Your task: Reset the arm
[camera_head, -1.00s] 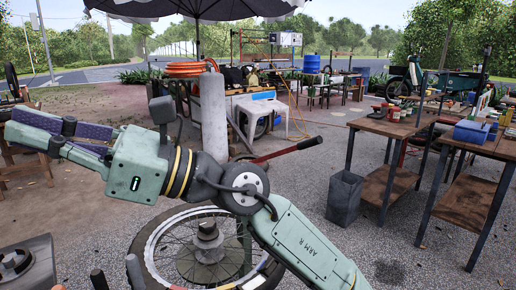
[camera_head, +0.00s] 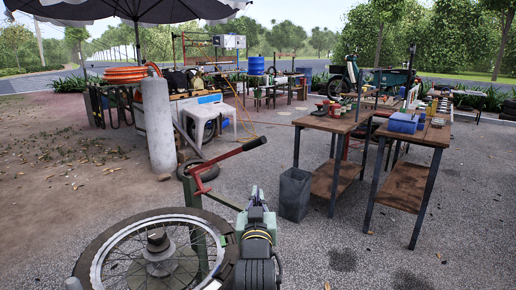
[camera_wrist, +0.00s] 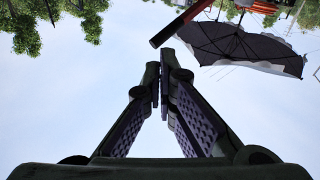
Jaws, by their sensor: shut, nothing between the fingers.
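My gripper (camera_wrist: 160,78) shows in the wrist view with its dark, purple-padded fingers brought together at the tips. Nothing is between them, and sky lies behind. In the head view my green arm is at the bottom centre, seen nearly end-on, with my gripper (camera_head: 257,194) small and partly hidden at its far end. It is just right of the red-handled lever (camera_head: 208,172) and the spoked wheel (camera_head: 150,255). I cannot tell the gap between gripper and lever.
A grey bin (camera_head: 294,194) and wooden workbenches (camera_head: 402,185) stand to the right. A grey cylinder (camera_head: 158,125) stands behind the wheel. An umbrella (camera_wrist: 240,46) appears upside down in the wrist view. Open gravel lies at the lower right.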

